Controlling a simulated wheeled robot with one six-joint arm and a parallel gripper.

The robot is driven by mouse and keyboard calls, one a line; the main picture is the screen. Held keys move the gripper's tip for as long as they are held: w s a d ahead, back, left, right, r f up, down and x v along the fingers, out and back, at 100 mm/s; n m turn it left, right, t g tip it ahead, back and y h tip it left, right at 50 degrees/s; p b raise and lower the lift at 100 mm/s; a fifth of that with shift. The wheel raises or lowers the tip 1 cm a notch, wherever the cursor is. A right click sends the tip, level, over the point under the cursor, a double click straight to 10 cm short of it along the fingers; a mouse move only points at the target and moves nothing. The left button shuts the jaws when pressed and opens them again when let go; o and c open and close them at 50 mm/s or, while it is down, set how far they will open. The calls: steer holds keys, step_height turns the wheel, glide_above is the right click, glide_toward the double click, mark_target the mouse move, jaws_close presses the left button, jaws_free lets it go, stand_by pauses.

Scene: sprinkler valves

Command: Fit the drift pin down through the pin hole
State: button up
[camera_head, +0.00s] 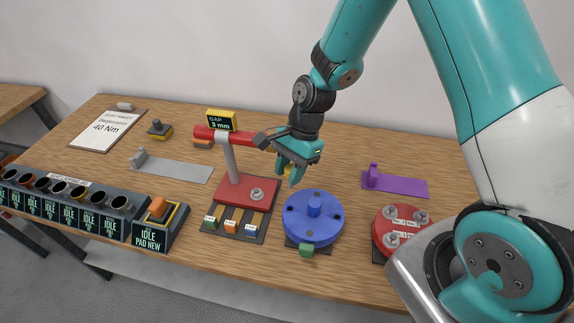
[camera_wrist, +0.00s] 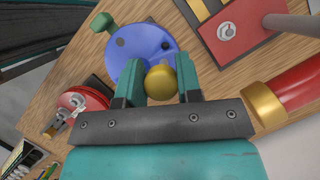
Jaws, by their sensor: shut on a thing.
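My gripper (camera_head: 292,172) is shut on a yellow round-headed thing, which I take for the drift pin (camera_head: 288,171). In the wrist view the yellow head (camera_wrist: 160,82) sits between the two fingers; whatever shaft lies below it is hidden. The gripper is in the air, behind and slightly left of the blue round valve body (camera_head: 326,230). This body has a raised centre boss, dark holes in its top and a green tab (camera_head: 306,250) at the front. In the wrist view the blue body (camera_wrist: 125,62) lies beyond the fingertips, partly covered by the pin head. I cannot tell which hole is the pin hole.
A red stand (camera_head: 232,192) with a post and red arm (camera_head: 207,133) rises close left of my gripper. A red disc (camera_head: 384,240) with grey fittings is right of the blue body. A purple bracket (camera_head: 402,186) lies behind. A row of cups (camera_head: 60,215) lines the front left.

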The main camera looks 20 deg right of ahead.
steer(key=shift+s+f, duration=0.1)
steer(key=shift+f, duration=0.3)
steer(key=b, duration=0.4)
glide_above(286, 212)
steer(key=d, duration=0.1)
step_height(286, 212, down, 6)
steer(key=shift+w, duration=0.2)
steer(key=shift+p, duration=0.6)
stand_by(0.8)
steer(key=shift+f+b, duration=1.75)
steer(key=shift+f, duration=0.9)
steer(key=o, duration=1)
steer(key=b+v, duration=0.3)
steer(key=v, duration=1.4)
steer(key=shift+r, duration=0.25)
